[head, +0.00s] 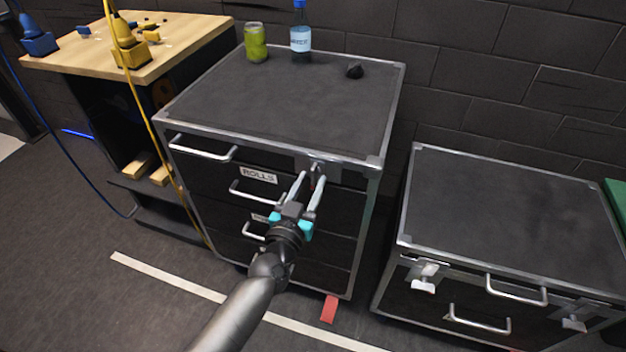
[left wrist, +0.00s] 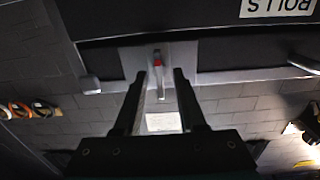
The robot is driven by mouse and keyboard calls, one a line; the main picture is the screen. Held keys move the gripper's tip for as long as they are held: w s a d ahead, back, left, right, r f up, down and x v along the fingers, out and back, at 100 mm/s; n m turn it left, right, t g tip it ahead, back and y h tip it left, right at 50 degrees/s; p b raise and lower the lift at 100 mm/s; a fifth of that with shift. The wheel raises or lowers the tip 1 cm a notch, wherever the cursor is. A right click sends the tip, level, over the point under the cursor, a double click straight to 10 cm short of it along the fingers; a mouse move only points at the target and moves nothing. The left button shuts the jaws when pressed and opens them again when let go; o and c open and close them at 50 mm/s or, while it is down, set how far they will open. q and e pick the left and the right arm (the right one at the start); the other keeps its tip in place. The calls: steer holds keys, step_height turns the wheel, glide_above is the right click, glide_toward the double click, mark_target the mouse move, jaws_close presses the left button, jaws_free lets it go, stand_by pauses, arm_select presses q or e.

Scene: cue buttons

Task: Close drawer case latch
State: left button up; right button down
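The dark drawer case (head: 290,95) has metal edges and stands in the middle of the head view. Its latch (head: 318,167) is a small metal piece on a plate at the top right of the front. In the left wrist view, which is upside down, the latch (left wrist: 159,68) shows a red spot and lies ahead between the fingertips. My left gripper (head: 312,182) is open, its fingers pointing at the latch. It also shows in the left wrist view (left wrist: 159,76) with a gap between its fingers. I cannot tell if they touch the latch. My right gripper is not in view.
A lower case (head: 515,205) with latches stands at right. A wooden workbench (head: 150,45) is at left. Drawer handles (head: 203,149) stick out from the front.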

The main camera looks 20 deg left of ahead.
arm_select(q)
steer(key=shift+w, duration=0.95)
steer(key=shift+c, duration=0.3)
jaws_close()
